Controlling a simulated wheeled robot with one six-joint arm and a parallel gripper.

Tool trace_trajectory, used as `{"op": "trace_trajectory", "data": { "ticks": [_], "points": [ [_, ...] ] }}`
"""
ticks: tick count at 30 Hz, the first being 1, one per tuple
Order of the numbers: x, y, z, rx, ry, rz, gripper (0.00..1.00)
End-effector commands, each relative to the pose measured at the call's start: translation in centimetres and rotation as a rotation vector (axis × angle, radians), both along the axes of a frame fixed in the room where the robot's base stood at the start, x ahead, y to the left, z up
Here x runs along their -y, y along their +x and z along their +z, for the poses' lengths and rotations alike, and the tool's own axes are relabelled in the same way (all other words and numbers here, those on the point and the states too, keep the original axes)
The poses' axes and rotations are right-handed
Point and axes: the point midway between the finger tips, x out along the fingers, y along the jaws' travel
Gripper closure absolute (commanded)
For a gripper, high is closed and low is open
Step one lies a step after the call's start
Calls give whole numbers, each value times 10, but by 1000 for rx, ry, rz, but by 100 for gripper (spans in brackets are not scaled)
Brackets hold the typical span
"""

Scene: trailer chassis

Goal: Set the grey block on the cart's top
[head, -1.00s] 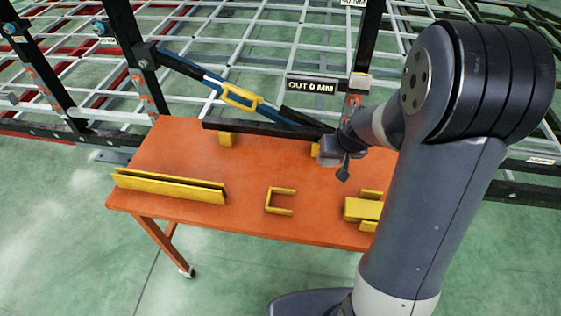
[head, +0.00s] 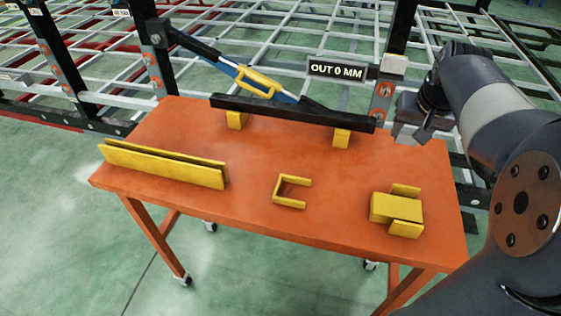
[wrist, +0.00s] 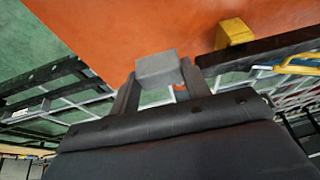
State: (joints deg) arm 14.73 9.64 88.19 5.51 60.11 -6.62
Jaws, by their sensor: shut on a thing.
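The grey block (wrist: 158,70) is held between the two fingers of my gripper (wrist: 160,88) in the wrist view. The cart's orange top (head: 250,170) lies below and beyond the block in the wrist view. I cannot tell how far the block is above the top.
On the cart are a long yellow channel (head: 160,165), a yellow U-shaped bracket (head: 290,192), a yellow block fixture (head: 396,210) and a black bar (head: 290,112) on yellow supports. Black posts and a sign (head: 337,70) stand behind. The middle is clear.

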Motion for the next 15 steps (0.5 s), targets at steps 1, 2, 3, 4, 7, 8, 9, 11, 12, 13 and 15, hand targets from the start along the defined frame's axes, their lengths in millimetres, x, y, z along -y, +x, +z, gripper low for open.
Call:
{"op": "trace_trajectory", "data": {
  "ticks": [1, 2, 3, 4, 7, 8, 9, 11, 12, 13, 15],
  "points": [
    [3, -2, -2, 2, -2, -11, 93],
    [4, -3, -1, 2, -4, -16, 93],
    [5, -4, 0, 0, -4, -20, 93],
    [6, -5, 1, 0, -4, -24, 93],
    [7, -6, 3, 0, -5, -29, 93],
    [7, -6, 4, 0, -5, -30, 93],
    [7, -6, 4, 0, -5, -30, 93],
    [7, -6, 2, -1, -5, -30, 93],
    [7, -6, -3, -3, -4, -30, 93],
    [7, -6, -7, -4, -3, -30, 93],
    [7, -7, -21, -5, -4, -29, 93]
  ]
}}
